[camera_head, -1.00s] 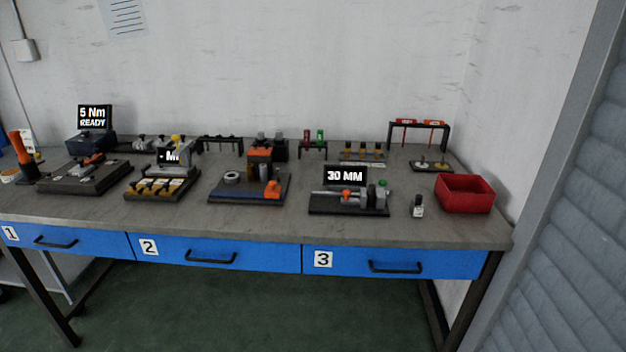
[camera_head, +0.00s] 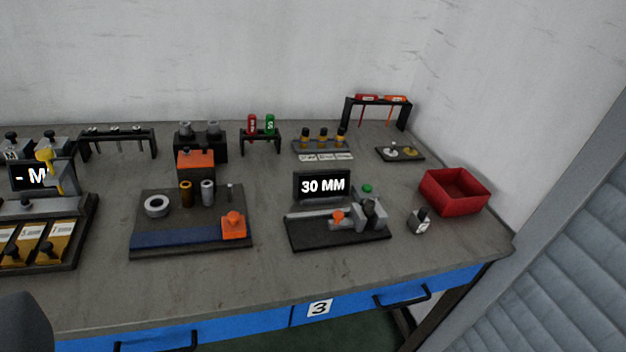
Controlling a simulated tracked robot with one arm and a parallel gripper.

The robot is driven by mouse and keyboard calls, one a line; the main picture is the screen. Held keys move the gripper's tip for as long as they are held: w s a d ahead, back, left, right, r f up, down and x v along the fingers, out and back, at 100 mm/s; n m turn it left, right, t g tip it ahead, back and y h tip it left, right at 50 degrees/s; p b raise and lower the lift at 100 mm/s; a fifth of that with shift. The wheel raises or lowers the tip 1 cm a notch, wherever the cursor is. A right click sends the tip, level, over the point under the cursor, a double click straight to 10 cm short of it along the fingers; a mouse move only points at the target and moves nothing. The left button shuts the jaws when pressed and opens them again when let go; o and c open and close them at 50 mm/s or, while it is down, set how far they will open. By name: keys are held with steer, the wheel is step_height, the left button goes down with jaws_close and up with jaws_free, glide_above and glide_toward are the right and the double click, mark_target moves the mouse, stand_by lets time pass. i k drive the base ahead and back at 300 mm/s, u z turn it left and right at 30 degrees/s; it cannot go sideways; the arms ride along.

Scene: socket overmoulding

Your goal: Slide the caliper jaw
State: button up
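The caliper station is a dark base (camera_head: 330,237) on the right part of the bench, with a display reading "30 MM" (camera_head: 322,186) behind it. A grey bar (camera_head: 308,220) runs along it. An orange knob (camera_head: 338,216), apparently on the sliding jaw, sits near the middle, just left of a grey block with a dark round part (camera_head: 373,212). A green button (camera_head: 367,188) is at the back of the block. A dark grey rounded shape at the lower left edge may be part of my arm; my gripper's fingers are not visible.
A red bin (camera_head: 455,190) and a small dark-and-white item (camera_head: 419,221) stand right of the station. A fixture with an orange clamp (camera_head: 233,225) stands left. Racks line the back. Bare bench lies in front, above blue drawer 3 (camera_head: 350,306).

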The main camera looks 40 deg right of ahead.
mark_target(357, 219)
steer(key=z, duration=0.3)
steer(key=i, duration=0.9)
steer(key=z, duration=0.5)
